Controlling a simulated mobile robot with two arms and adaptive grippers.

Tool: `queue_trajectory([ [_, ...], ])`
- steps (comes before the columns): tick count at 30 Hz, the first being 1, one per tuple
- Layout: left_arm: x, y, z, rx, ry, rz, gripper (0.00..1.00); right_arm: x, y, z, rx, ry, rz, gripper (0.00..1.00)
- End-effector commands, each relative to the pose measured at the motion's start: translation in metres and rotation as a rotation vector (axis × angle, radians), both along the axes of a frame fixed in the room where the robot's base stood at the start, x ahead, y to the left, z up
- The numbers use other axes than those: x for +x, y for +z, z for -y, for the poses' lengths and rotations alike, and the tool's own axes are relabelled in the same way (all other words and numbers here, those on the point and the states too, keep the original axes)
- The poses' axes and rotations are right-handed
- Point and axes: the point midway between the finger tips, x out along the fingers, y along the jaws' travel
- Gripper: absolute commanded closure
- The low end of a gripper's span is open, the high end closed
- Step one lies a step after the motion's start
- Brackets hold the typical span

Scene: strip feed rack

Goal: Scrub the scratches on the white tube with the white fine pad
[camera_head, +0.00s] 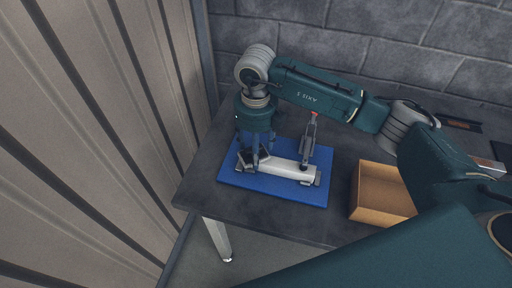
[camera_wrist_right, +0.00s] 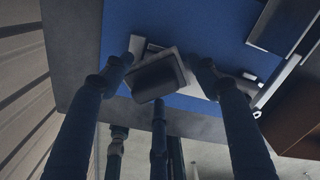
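The white tube (camera_head: 285,168) lies on the blue mat (camera_head: 230,178), running from under my right gripper to a clamp (camera_head: 308,150). In the right wrist view only part of the tube (camera_wrist_right: 198,88) shows, and no scratches can be made out. My right gripper (camera_head: 255,163) points down over the tube's left end. Its fingers (camera_wrist_right: 163,75) are around a grey block with a paler plate edge, seemingly the white fine pad (camera_wrist_right: 158,76), dim in shadow. Its underside is hidden, so contact with the tube cannot be told. My left gripper is not in view.
An open brown box (camera_head: 358,205) stands right of the mat on the dark table (camera_head: 195,185). A black item (camera_head: 462,125) and a small pale-and-brown item (camera_head: 488,166) lie at the far right. A block wall rises behind, and a ribbed panel stands at left.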

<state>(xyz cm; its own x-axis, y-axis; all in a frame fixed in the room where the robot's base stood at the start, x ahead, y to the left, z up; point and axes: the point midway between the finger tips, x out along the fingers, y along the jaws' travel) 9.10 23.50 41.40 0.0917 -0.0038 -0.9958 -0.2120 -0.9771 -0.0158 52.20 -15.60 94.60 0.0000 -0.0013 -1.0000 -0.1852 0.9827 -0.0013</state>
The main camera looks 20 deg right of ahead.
Motion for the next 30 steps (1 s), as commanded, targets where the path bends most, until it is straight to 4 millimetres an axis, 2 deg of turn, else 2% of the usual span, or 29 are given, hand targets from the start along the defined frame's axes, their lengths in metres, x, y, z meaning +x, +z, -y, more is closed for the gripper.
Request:
queue_trajectory([
  [27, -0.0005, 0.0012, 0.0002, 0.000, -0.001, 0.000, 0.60, -0.0002, 0.0070, 0.0001, 0.000, 0.000, -0.001, 0.41],
  [29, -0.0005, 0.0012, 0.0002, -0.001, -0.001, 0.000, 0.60, -0.0002, 0.0070, 0.0001, 0.000, 0.000, -0.001, 0.51],
  [30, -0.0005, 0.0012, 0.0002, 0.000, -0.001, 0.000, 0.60, -0.0002, 0.0070, 0.0001, 0.000, 0.000, -0.001, 0.59],
])
